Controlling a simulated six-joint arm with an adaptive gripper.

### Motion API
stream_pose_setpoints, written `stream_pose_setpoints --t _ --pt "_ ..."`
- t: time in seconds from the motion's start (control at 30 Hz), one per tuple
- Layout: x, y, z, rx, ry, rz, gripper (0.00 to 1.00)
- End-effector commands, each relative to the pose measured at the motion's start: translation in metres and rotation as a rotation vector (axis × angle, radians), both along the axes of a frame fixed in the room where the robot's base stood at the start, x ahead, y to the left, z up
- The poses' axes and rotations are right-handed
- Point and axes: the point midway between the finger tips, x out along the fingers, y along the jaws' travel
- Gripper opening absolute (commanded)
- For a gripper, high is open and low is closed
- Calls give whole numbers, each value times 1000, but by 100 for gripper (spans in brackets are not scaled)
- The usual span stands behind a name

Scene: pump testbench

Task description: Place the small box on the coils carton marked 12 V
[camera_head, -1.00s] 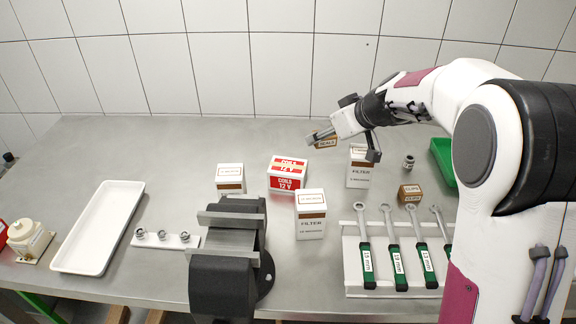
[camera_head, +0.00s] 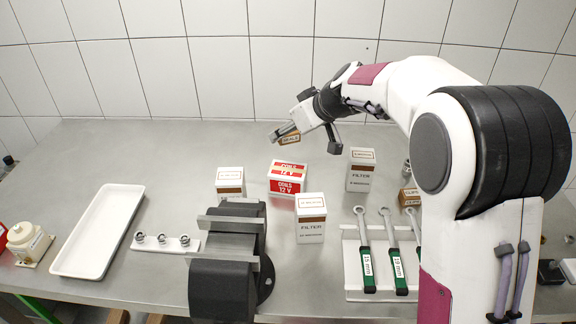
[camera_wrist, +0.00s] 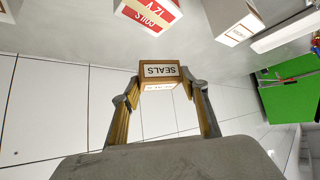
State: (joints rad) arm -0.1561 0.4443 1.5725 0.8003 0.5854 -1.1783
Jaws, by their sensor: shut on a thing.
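The small box (camera_head: 289,139), brown with a white label reading SEALS, is held between the fingertips of my gripper (camera_head: 288,132). In the wrist view the SEALS box (camera_wrist: 160,72) sits between both fingers of my gripper (camera_wrist: 160,84). The coils carton (camera_head: 287,178), red and white and marked 12 V, stands on the bench, in front of and below the held box. The carton also shows at the top of the wrist view (camera_wrist: 150,14). The held box is above and apart from it.
Filter cartons stand right of the coils carton, at the front (camera_head: 310,218) and the back (camera_head: 360,170). Another carton (camera_head: 230,181) stands to its left. A vise (camera_head: 228,265) is in front. A white tray (camera_head: 72,268) lies left. Wrenches (camera_head: 365,260) lie at the right.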

Motion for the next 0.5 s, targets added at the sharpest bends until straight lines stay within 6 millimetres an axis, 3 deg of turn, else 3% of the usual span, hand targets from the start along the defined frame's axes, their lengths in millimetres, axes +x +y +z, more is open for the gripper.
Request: stream_pose_setpoints --t 0.5 --pt "0 0 -57 -1 2 -1 22"
